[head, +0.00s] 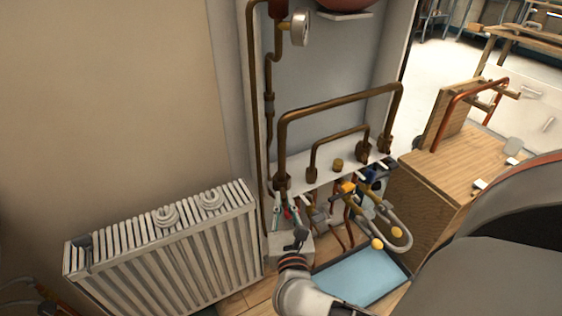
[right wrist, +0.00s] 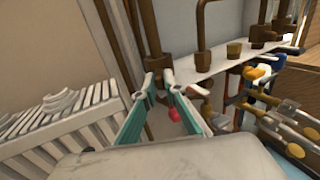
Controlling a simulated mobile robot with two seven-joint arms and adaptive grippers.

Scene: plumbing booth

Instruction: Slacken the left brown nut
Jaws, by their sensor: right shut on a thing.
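The left brown nut (head: 282,182) sits at the foot of the left leg of the large brown pipe loop (head: 340,103), on the white shelf. My right gripper (head: 283,203) comes up from below to this nut. In the right wrist view the nut (right wrist: 158,63) shows between the tips of the teal-and-white fingers (right wrist: 160,76), which are shut on it. The fingers partly hide its lower part. My left gripper is not in view.
A white radiator (head: 165,250) stands to the left. Yellow-handled valves and hoses (head: 376,243) hang right of my right gripper, above a blue tray (head: 360,277). A smaller pipe loop (head: 338,137) and a pressure gauge (head: 300,29) are close by. A wooden cabinet (head: 440,190) stands at right.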

